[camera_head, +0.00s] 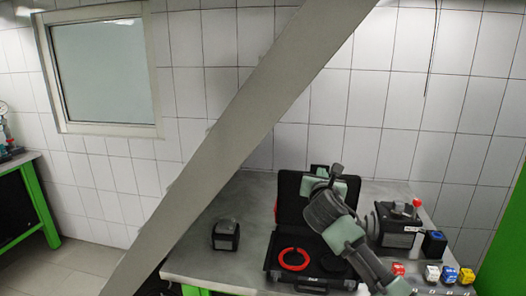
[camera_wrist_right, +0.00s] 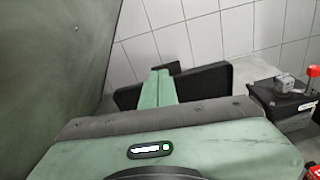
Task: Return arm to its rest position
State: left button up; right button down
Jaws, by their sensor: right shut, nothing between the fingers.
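My right arm (camera_head: 345,235) rises from the lower right of the head view, in front of the open black case. My right gripper (camera_head: 321,172) is at its upper end, in front of the case's raised lid. In the right wrist view the gripper's two green fingers (camera_wrist_right: 161,86) are pressed together with nothing between them. A black shape, probably the case lid, lies beyond the fingertips. My left gripper is not in view.
The open case (camera_head: 268,277) holds a red ring (camera_head: 294,259) on the grey table (camera_head: 190,262). A black box (camera_head: 226,234) stands left of it. A dark device with a red knob (camera_head: 399,226) and several small coloured boxes stand on the right. A tiled wall is behind.

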jog(key=s+a+f+m+g+y, duration=0.1)
jog(key=s+a+f+m+g, duration=0.15)
jog(key=s+f+m, duration=0.6)
jog(key=s+a+f+m+g+y, duration=0.2)
jog(key=s+f+m+g, duration=0.15)
jog(key=s+f, duration=1)
jog(key=s+d+f+m+g+y, duration=0.1)
jog(key=s+f+m+g, duration=0.2)
jog(key=s+f+m, duration=0.85)
jog(key=s+m+g+y, duration=0.1)
jog(key=s+m+g, duration=0.4)
jog(key=s, duration=1.4)
notch_tip(320, 180, down, 31)
jog(key=s+b, duration=0.2)
jog(key=b, duration=0.2)
jog(key=s+d+f+g+b, duration=0.1)
jog(key=s+d+f+b, duration=0.1)
jog(key=s+f, duration=1.4)
jog(key=shift+s+d+f+m+h, duration=0.35)
jog(key=shift+d+f, duration=0.2)
jog(key=shift+f, duration=0.3)
